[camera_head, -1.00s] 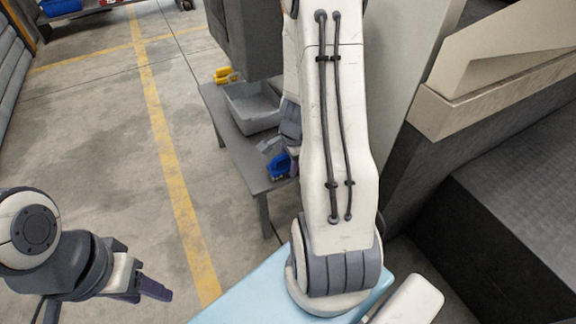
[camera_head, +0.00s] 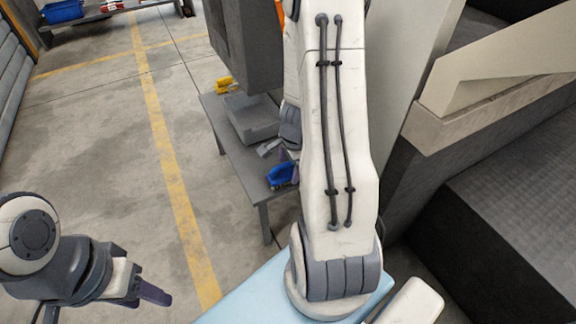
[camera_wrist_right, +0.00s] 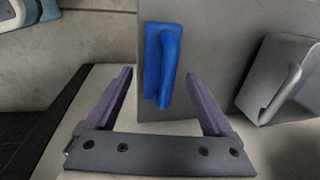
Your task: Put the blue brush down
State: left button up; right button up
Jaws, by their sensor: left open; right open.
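The blue brush (camera_head: 282,175) lies on the near end of a grey table (camera_head: 249,186). In the right wrist view the blue brush (camera_wrist_right: 163,66) rests on the table top (camera_wrist_right: 208,40), between and beyond the two spread purple fingers. My right gripper (camera_wrist_right: 165,84) is open and apart from it. My left gripper (camera_head: 150,294) is open and empty over the floor at the lower left.
A grey bin (camera_head: 252,120) stands on the table behind the brush, and yellow items (camera_head: 227,85) lie at the far end. Dark machinery (camera_head: 500,200) stands at the right. The concrete floor (camera_head: 100,150) at the left is clear.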

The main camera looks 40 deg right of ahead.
notch_tip(320, 180, up, 9)
jog(key=s+p, duration=0.2)
jog(key=p, duration=0.4)
jog(key=a+r+n+y, duration=0.1)
jog(key=a+r+n, duration=0.3)
jog(key=a+n, duration=0.5)
jog(key=a+r+n+y, duration=0.1)
jog(key=a+r+n, duration=0.35)
jog(key=a, duration=0.85)
jog(key=s+a+r+n+g, duration=0.1)
jog(key=s+a+r+n, duration=0.2)
jog(key=s+a+n, duration=0.2)
jog(key=s+a+r+n+g, duration=0.1)
jog(key=s+a+r+n, duration=0.2)
jog(key=s+n, duration=0.5)
jog(key=shift+s+a+n, duration=0.2)
jog(key=shift+a+n, duration=0.55)
jog(key=shift+a, duration=0.15)
notch_tip(320, 180, up, 36)
jog(key=p, duration=3.6)
jog(key=shift+r, duration=0.25)
